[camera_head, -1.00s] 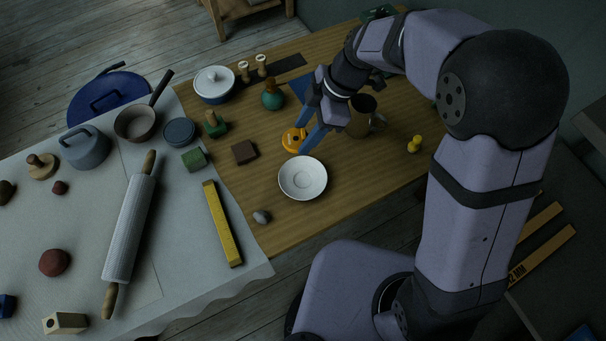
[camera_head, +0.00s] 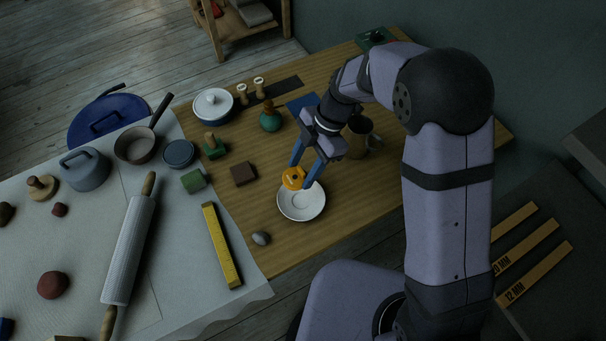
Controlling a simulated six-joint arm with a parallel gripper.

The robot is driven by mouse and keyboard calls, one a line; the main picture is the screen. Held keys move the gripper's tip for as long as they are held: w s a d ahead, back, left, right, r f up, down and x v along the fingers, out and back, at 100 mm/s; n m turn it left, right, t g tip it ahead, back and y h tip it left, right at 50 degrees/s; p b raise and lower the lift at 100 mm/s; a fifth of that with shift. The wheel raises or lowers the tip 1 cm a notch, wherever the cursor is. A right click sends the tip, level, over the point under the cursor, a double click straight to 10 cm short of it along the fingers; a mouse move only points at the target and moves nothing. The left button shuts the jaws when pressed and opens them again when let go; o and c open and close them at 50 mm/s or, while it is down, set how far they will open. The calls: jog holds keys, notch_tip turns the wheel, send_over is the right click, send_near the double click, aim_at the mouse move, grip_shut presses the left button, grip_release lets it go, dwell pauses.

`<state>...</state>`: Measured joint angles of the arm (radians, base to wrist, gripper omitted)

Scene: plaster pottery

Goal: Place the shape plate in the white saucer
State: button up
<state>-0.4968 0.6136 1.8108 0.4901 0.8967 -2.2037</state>
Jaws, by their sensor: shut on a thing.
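The shape plate (camera_head: 292,179) is a small orange-yellow piece with a dark hole. My gripper (camera_head: 301,172) points down with its blue fingers shut on it. The white saucer (camera_head: 302,207) lies on the wooden table just below and to the right of the plate in the picture. The plate overlaps the saucer's upper-left rim in the view. I cannot tell how high the plate is above the saucer. The saucer's bowl looks empty, and its far rim is partly hidden by the plate and fingers.
A brown mug (camera_head: 358,137) stands close behind my gripper. A dark brown block (camera_head: 243,173), a grey stone (camera_head: 261,238) and a teal bottle (camera_head: 270,121) are around the saucer. A yellow bar (camera_head: 222,245) lies on the cloth to the left. The wood right of the saucer is clear.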

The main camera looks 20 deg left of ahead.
aim_at(303, 177)
jog(key=shift+f+p, duration=0.35)
jog(key=shift+f, duration=1.65)
jog(key=shift+f, duration=0.1)
jog(key=shift+f+b, duration=0.3)
jog(key=shift+b, duration=0.15)
jog(key=shift+f, duration=0.1)
jog(key=o, duration=1.1)
jog(key=shift+c, duration=0.2)
jog(key=shift+r, duration=0.2)
